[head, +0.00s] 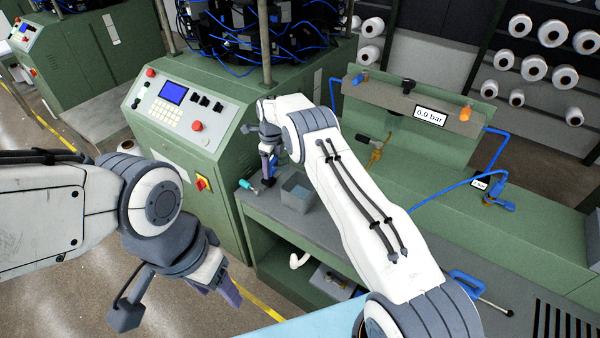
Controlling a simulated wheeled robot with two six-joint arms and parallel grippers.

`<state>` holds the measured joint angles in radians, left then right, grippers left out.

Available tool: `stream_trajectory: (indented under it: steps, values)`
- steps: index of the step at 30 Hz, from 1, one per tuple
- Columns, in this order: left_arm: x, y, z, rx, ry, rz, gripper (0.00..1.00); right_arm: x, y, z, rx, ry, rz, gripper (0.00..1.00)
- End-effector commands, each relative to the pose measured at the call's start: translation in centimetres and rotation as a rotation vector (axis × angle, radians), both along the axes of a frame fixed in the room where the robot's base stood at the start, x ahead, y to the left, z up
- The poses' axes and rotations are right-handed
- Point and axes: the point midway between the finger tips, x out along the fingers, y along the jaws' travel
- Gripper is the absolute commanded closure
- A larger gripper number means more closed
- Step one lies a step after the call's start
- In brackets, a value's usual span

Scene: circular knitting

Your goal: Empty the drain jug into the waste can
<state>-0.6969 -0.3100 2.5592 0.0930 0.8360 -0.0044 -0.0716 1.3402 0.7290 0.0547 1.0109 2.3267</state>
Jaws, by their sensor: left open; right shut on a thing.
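A grey, square, open-topped container, apparently the drain jug (298,194), stands upright on the machine's bench, partly behind my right forearm. My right gripper (268,176) points down just left of it, shut; the grip itself is small and partly hidden, and seems to be on the jug's side. My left gripper (228,290) is open and empty, low over the floor in front of the bench. I cannot clearly identify the waste can; a grey box (333,282) with something dark on top sits on the shelf under the bench.
A teal-handled tool (248,186) lies beside my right gripper. A white curved piece (299,260) is under the bench. A blue-handled item (480,290) lies at right.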

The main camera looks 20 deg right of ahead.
Motion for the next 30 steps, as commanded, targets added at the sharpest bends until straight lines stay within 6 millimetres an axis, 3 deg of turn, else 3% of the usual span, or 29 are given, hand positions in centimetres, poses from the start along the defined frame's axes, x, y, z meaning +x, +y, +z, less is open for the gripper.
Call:
stream_trajectory:
  steps: [5,16,30]
  values:
    - [0.0,0.0,-0.5,0.001,0.001,0.000,0.42,0.1,0.0,-0.1,0.001,0.000,0.001,1.00]
    - [0.0,0.0,-1.9,0.001,0.001,0.000,0.42,0.0,-0.1,2.8,-0.053,0.056,0.001,1.00]
    - [0.0,0.0,-1.9,0.001,0.001,0.003,0.42,0.0,-0.1,2.9,-0.054,0.058,0.003,1.00]
